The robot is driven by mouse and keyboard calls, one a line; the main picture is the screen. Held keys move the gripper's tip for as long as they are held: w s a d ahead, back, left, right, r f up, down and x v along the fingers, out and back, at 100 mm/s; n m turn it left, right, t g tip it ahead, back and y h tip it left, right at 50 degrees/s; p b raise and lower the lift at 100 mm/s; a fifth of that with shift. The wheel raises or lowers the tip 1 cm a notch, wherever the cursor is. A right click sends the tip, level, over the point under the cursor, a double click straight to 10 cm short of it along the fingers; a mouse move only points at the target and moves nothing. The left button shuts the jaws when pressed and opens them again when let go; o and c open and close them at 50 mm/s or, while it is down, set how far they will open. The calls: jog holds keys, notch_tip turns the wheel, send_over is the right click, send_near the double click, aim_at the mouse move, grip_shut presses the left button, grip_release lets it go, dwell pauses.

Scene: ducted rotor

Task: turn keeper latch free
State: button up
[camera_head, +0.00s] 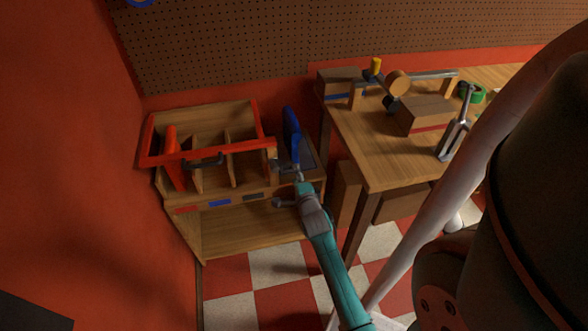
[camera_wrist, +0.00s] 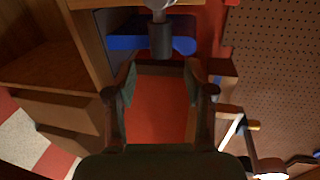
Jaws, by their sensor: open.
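I cannot tell whether this cylinder is the keeper latch.
The cabinet has a red frame (camera_head: 145,150), open compartments and a dark handle (camera_head: 204,160). A wooden workbench (camera_head: 372,150) to the right carries wooden blocks, a grey fork-shaped tool (camera_head: 455,138) and a green ring (camera_head: 472,92). A red wall and pegboard (camera_head: 330,40) enclose the place.

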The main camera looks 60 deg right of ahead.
jog(key=v, duration=0.5)
jog(key=shift+s+a+r, duration=0.1)
jog(key=shift+s+a, duration=0.1)
jog(key=shift+a, duration=0.05)
dwell(0.3)
jog(key=s+a+n+t+y, duration=0.25)
jog(key=a+n, duration=0.35)
jog(key=a, duration=0.6)
jog(key=s+a+n+t+y, duration=0.1)
jog(key=s+a+n+y, duration=0.4)
jog(key=a, duration=0.6)
jog(key=s+a+r+n+y, duration=0.4)
jog(key=s+a+r+n, duration=0.7)
jog(key=n, duration=0.6)
jog(key=s+a+t, duration=0.1)
jog(key=s+a, duration=0.1)
jog(key=s, duration=0.1)
jog(key=shift+s+a+r, duration=0.2)
jog(key=shift+s+a, duration=0.05)
jog(key=shift+a, duration=0.05)
